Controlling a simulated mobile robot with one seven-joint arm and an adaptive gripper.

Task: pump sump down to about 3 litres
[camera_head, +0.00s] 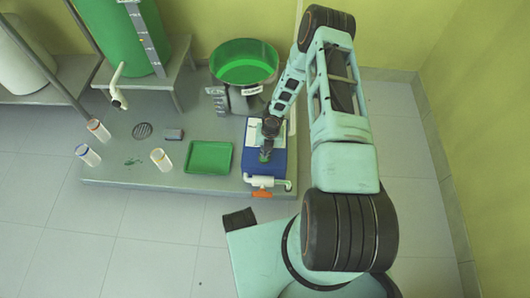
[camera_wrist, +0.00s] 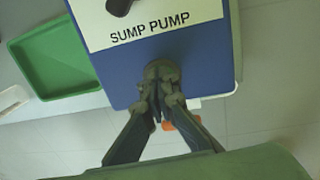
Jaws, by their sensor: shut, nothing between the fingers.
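The sump pump is a blue box (camera_head: 278,168) with a white label reading SUMP PUMP; the label (camera_wrist: 190,18) shows in the wrist view. A black part of the pump (camera_wrist: 131,3) is cut off at that view's top edge. My gripper (camera_head: 265,155) is over the pump, its fingers (camera_wrist: 162,92) together and empty. A small rounded part (camera_wrist: 161,70) lies at the fingertips; I cannot tell whether they touch it. The sump seems to be the round tub of green liquid (camera_head: 245,64) behind the pump. Its level marks are too small to read.
A white pipe (camera_head: 283,183) with an orange handle (camera_head: 262,193) sits at the pump's front. A tall green tank (camera_head: 118,35) stands behind. The floor in front is mostly clear.

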